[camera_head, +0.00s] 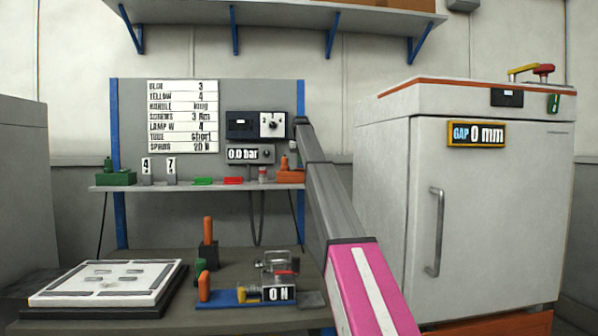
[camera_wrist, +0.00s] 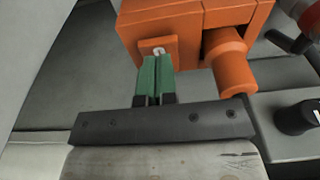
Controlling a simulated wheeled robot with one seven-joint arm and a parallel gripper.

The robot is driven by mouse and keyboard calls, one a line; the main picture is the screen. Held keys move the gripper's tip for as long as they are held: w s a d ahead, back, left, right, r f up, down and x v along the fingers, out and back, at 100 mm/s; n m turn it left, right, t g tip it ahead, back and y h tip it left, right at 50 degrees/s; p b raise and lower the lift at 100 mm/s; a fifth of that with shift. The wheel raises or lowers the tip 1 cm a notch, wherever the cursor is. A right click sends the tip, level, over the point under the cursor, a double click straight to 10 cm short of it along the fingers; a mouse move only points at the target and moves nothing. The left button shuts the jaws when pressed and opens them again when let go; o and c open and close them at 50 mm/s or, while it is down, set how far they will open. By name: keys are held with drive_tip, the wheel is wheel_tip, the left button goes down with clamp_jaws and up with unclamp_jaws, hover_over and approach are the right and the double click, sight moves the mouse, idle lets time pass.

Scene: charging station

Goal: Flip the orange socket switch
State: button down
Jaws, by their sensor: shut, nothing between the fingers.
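The orange socket (camera_wrist: 165,22) fills the top middle of the wrist view, with a thick orange cylinder (camera_wrist: 228,58) sticking out on its right. On its face is a small raised orange plate with a pale grey piece, which looks like the switch (camera_wrist: 158,48). My gripper (camera_wrist: 155,62) has green fingertips pressed together, with nothing between them. The tips overlap the lower edge of the plate in the picture; I cannot tell whether they touch it. In the head view an orange block (camera_head: 291,176) sits at the right end of the shelf, partly beside my arm.
The shelf (camera_head: 205,187) also bears a green block (camera_head: 116,178), grey number blocks and small coloured pieces. A white cabinet (camera_head: 390,200) stands close on the right. In the wrist view a dark round knob (camera_wrist: 298,118) and a red part (camera_wrist: 308,14) lie to the right.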

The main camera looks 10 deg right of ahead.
drive_tip(key=shift+f, duration=0.7)
idle(0.4)
drive_tip(key=shift+r, duration=3.55)
